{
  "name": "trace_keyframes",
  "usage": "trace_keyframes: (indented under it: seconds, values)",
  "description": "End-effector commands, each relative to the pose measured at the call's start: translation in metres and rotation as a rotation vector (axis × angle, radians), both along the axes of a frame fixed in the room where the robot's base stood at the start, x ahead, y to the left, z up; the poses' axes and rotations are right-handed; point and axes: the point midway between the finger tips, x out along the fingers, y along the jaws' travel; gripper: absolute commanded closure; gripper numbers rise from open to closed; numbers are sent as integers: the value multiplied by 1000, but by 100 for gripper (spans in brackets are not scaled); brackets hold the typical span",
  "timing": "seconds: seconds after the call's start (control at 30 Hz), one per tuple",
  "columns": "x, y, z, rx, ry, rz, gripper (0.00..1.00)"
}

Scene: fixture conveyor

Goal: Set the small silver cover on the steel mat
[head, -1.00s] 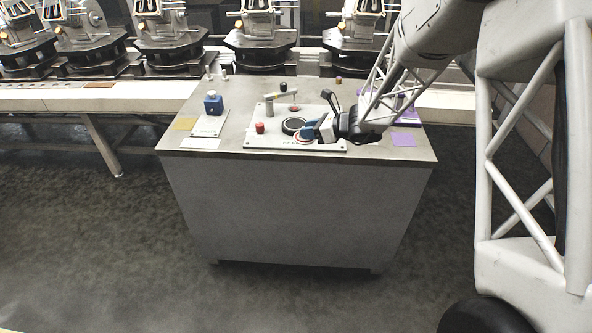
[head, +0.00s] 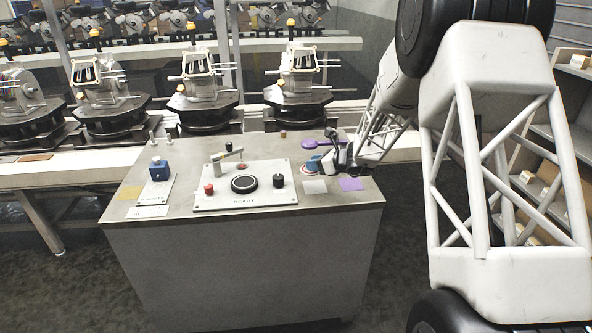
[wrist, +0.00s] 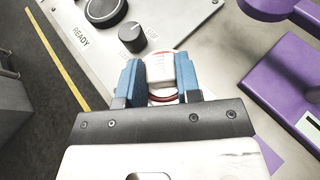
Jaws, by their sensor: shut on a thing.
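My gripper (head: 322,163) is over the right part of the table in the head view. In the wrist view its blue fingers (wrist: 159,80) are shut on a small pale piece (wrist: 160,68), seemingly the silver cover. A rounded red-and-white edge shows around and below it. In the head view the held piece is small, with a red and white rim (head: 308,169). A light grey square (head: 314,187), which looks like the steel mat, lies flat right of the control panel, in front of my gripper. Nothing is on it. I cannot make it out in the wrist view.
The control panel (head: 222,200) has a black round button (head: 244,184), a black knob (head: 278,181) and a red button (head: 209,189). A purple square (head: 351,184) lies right of the grey one. A blue block (head: 159,170) stands left.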

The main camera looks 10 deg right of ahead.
Motion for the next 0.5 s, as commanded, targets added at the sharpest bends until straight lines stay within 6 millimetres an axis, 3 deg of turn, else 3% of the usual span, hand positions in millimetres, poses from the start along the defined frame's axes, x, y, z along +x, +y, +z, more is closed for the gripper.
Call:
trace_keyframes:
  seconds: [0.2, 0.5]
  values:
    - [8, -19, 0, 0, -1, -28, 94]
    - [9, -20, 0, 0, 0, -29, 94]
